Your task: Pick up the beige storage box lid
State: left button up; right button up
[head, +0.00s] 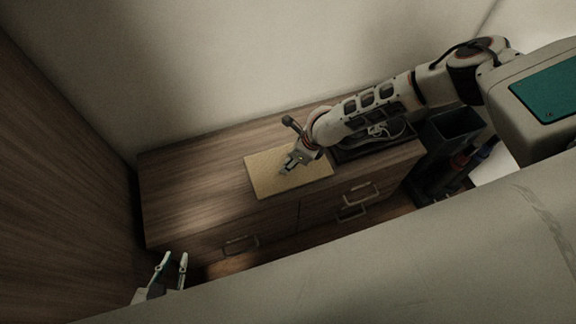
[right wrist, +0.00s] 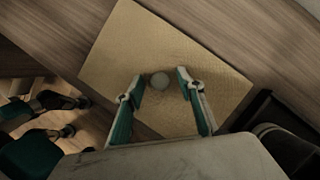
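The beige lid (head: 262,181) is a flat, woven-looking rectangle lying on the wooden cabinet top. My right gripper (head: 286,173) reaches down over the lid. In the right wrist view the right gripper (right wrist: 161,78) has its fingers apart, one on each side of the knob, with gaps between. Whether the fingertips touch the lid is unclear. My left gripper (head: 171,257) is open and empty in front of the cabinet at the lower left.
The wooden cabinet (head: 190,185) has drawers with handles (head: 240,244). A dark tray (head: 345,155) with cables stands right of the lid, under my right arm. A dark bin (head: 455,125) stands beyond the cabinet's right end. The cabinet top left of the lid is clear.

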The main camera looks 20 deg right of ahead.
jog(key=shift+r, duration=0.1)
grip_shut()
